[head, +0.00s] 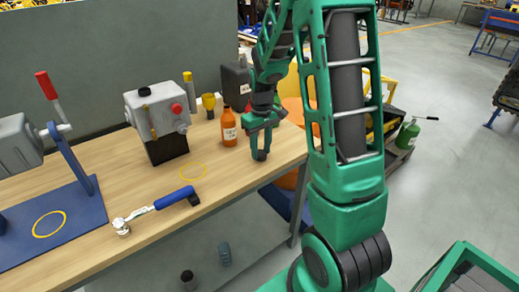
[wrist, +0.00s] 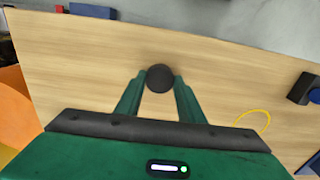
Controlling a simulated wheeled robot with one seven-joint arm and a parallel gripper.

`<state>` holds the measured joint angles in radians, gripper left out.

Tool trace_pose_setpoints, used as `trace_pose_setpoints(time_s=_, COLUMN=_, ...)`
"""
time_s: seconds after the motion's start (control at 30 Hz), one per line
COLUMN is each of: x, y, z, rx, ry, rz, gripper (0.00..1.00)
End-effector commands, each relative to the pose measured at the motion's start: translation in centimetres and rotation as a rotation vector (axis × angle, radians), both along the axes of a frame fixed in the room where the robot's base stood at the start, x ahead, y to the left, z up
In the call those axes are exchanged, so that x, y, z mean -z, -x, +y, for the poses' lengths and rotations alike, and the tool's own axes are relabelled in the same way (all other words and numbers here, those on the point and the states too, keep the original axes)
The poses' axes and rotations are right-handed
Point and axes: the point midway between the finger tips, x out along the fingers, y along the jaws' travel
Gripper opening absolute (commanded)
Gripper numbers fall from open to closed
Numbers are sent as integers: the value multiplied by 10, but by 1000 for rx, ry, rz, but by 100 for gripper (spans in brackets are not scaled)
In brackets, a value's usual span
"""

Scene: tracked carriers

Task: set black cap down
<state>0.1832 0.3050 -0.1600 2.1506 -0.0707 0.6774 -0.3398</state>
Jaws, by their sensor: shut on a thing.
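The black cap (wrist: 160,78) is round and dark and sits between the two green fingertips in the wrist view. My gripper (wrist: 159,85) is shut on it. In the head view my gripper (head: 260,152) points down over the right end of the wooden workbench (head: 225,180), near its front edge. The cap is mostly hidden by the fingers there, and I cannot tell whether it touches the bench top. A yellow ring (head: 193,171) is marked on the bench to the left of my gripper. It also shows at the right in the wrist view (wrist: 266,118).
An orange bottle (head: 229,128) stands just left of my gripper. A grey box with a red knob (head: 158,115) is further left. A blue-handled tool (head: 160,204) lies near the front edge. A blue plate (head: 60,205) fills the left end. Bare wood surrounds the ring.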

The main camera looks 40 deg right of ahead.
Motion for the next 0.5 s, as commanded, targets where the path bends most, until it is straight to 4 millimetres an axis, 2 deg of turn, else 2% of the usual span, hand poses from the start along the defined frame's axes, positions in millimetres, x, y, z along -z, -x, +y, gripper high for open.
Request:
trace_pose_setpoints(time_s=0.33, x=3, y=0, z=1, rx=-1, ry=0, rz=0, gripper=13)
trace_pose_setpoints(time_s=0.37, x=3, y=0, z=1, rx=-1, ry=0, rz=0, gripper=42)
trace_pose_setpoints(time_s=0.4, x=3, y=0, z=1, rx=-1, ry=0, rz=0, gripper=52)
trace_pose_setpoints(time_s=0.5, x=3, y=0, z=1, rx=-1, ry=0, rz=0, gripper=54)
